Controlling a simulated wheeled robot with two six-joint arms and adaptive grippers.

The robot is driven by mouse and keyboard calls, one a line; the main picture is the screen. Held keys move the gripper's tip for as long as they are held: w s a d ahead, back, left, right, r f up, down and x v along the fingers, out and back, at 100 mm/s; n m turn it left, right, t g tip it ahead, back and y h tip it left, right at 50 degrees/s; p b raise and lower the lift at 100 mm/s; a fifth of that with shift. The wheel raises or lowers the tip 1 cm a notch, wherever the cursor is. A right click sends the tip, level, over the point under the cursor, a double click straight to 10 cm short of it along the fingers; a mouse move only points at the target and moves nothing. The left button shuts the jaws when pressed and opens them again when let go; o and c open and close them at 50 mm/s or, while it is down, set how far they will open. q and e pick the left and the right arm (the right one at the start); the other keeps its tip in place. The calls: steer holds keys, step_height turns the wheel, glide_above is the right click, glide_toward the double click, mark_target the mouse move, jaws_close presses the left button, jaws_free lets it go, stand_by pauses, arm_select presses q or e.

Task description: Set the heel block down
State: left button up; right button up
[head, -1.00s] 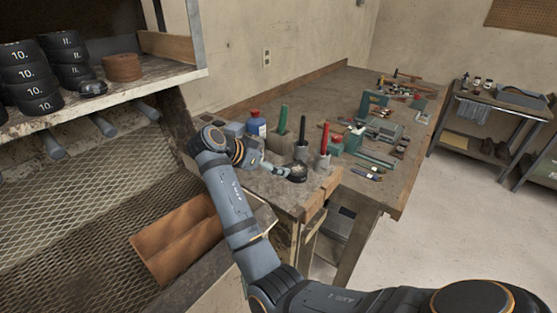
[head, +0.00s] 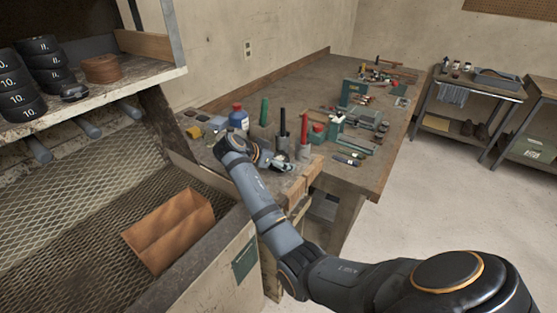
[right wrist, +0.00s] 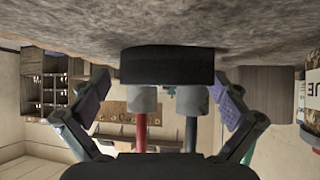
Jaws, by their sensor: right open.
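The heel block, a black rounded block (right wrist: 167,65), rests on the grey bench surface (right wrist: 60,40) in the right wrist view, which shows the bench upside down. My right gripper (right wrist: 163,106) is open. Its two purple-padded fingers stand apart on either side of the block, with a gap on each side. In the head view my right gripper (head: 282,163) is low over the near corner of the workbench (head: 345,172); the block is too small or hidden there to make out. My left gripper is not in view.
Pots with green, black and red upright tools (head: 304,140) stand just behind the gripper, beside a blue bottle (head: 238,117). Numbered black stacks (head: 22,95) fill the shelf at left. A brown divided box (head: 170,230) lies on the mesh below.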

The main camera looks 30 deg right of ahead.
steer(key=shift+a, duration=0.1)
steer(key=c, duration=1.4)
steer(key=shift+c, duration=0.5)
steer(key=shift+r, duration=0.15)
